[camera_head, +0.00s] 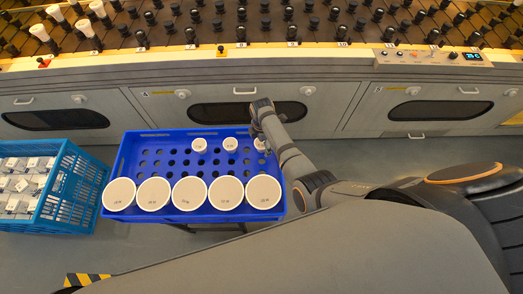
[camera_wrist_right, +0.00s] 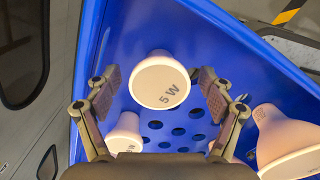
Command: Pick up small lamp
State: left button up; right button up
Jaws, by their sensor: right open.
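Several small lamps with white round faces stand in the back row of a blue crate (camera_head: 127,160). One small lamp (camera_head: 200,145) is left in that row, another small lamp (camera_head: 230,144) is in the middle. The rightmost small lamp (camera_head: 260,145) is partly hidden by my right gripper (camera_head: 262,128). In the right wrist view a small lamp marked 5 W (camera_wrist_right: 160,80) lies between the open fingers of my right gripper (camera_wrist_right: 160,95), with space on both sides. Another small lamp (camera_wrist_right: 125,135) shows lower left. My left gripper is not in view.
Large lamps (camera_head: 190,193) fill the crate's front row; one large lamp (camera_wrist_right: 285,140) is close at right in the wrist view. A light-blue crate (camera_head: 62,185) with small boxes stands left. Behind is a rack (camera_head: 250,60) with sockets and a control panel (camera_head: 432,58).

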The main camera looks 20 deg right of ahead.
jog(key=shift+c, duration=0.4)
jog(key=c, duration=1.2)
